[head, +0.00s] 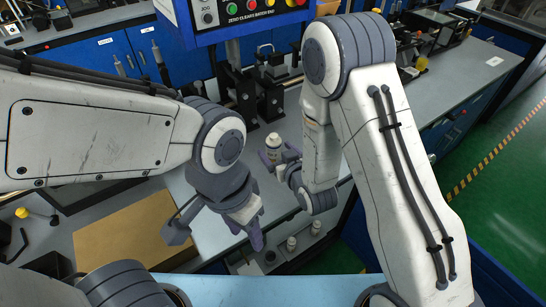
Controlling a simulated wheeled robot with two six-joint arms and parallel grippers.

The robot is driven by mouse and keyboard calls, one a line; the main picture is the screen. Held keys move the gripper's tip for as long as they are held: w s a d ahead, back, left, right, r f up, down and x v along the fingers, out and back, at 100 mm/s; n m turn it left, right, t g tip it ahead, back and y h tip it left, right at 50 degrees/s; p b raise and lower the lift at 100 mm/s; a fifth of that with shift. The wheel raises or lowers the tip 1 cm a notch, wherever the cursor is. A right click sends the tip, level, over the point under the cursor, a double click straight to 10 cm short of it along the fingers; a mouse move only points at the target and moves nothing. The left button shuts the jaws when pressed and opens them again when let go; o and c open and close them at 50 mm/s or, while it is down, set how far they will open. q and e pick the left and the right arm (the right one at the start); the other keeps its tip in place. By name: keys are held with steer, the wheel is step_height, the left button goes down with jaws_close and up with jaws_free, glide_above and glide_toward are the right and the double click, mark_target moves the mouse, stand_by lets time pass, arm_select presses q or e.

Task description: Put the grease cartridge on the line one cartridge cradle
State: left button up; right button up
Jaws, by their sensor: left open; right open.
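A small white bottle-like item with a yellowish band (273,143), which may be the grease cartridge, stands upright on the grey bench in the middle of the head view. My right gripper (278,156) is open with its purple fingers around or beside this item; whether they touch it I cannot tell. My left gripper (246,233) is lower and nearer, open and empty, with its fingers pointing down near the bench's front edge. I cannot clearly make out the line one cartridge cradle; my arms hide parts of the bench.
Small white containers (291,243) stand on a lower shelf below the bench edge. A cardboard-brown panel (135,232) lies at left. A blue control box with buttons (240,15) hangs above. Black fixtures (270,98) stand behind the bottle. Green floor (490,205) is at right.

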steer(key=shift+w+a+f+p, duration=0.1)
steer(key=shift+w+a+p, duration=0.1)
steer(key=shift+w+p, duration=0.3)
steer(key=p+x, duration=0.1)
steer(key=x, duration=0.2)
steer(key=shift+w+a+f, duration=0.1)
steer(key=shift+w+f, duration=0.1)
steer(key=shift+w, duration=0.1)
steer(key=shift+w+a+f, duration=0.15)
steer(key=shift+w+f, duration=0.05)
steer(key=shift+w, duration=0.1)
steer(key=shift+c, duration=0.3)
jaws_close()
